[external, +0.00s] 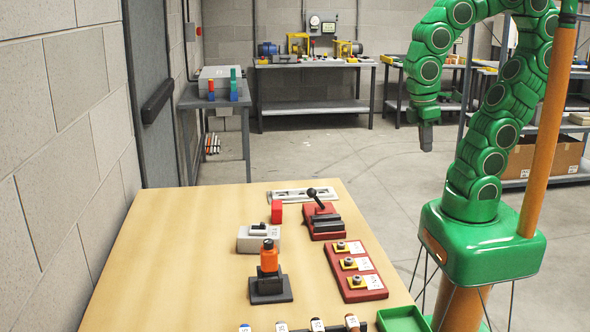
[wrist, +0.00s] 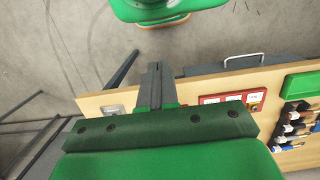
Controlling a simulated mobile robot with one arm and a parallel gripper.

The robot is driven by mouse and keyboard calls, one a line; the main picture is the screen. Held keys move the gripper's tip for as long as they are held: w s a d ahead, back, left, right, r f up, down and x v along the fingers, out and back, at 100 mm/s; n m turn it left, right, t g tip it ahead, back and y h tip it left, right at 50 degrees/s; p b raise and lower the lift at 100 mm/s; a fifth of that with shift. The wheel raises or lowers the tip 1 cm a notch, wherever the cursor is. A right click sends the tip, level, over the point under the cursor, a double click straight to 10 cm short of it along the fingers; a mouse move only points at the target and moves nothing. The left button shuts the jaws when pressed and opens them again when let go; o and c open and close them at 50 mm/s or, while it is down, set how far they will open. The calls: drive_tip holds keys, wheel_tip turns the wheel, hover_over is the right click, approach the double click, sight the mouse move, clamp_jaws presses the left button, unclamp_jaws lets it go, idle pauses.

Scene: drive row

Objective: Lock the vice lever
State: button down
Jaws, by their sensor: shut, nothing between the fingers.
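The red vice (external: 327,229) with dark grey jaws stands on the wooden table, towards its right side. Its lever (external: 317,199) has a black ball knob and tilts up and to the left from the vice. My gripper (external: 426,140) hangs high, to the right of and apart from the vice and its lever. It points down and is shut and empty. In the wrist view the closed fingers (wrist: 154,84) show in the middle, and the vice cannot be made out clearly; the gripper body hides much of the table.
A red panel with several switches (external: 355,272) lies in front of the vice. A grey block (external: 258,240), a red block (external: 278,213) and an orange-topped device (external: 269,261) stand to its left. A green tray (external: 403,318) and several handled tools are at the near edge. The table's left is clear.

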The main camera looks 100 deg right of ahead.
drive_tip(key=w+d+r+n+g+y, duration=0.1)
drive_tip(key=w+r+n, duration=0.1)
drive_tip(key=w, duration=0.9)
drive_tip(key=w+d+r+n+y, duration=0.1)
drive_tip(key=w+r+n, duration=0.1)
drive_tip(key=w, duration=0.9)
drive_tip(key=w+d+f+n, duration=0.1)
drive_tip(key=w+d+f, duration=0.1)
drive_tip(key=w, duration=0.3)
drive_tip(key=w+d+f, duration=0.3)
drive_tip(key=w+d, duration=0.1)
drive_tip(key=w, duration=0.2)
drive_tip(key=w+d+f+n+g+y, duration=0.1)
drive_tip(key=w+d+f, duration=0.1)
drive_tip(key=w, duration=0.4)
drive_tip(key=shift+d+f+n, duration=0.3)
drive_tip(key=shift+d+f, duration=0.1)
drive_tip(key=shift+d, duration=0.45)
drive_tip(key=shift+w+f, duration=0.1)
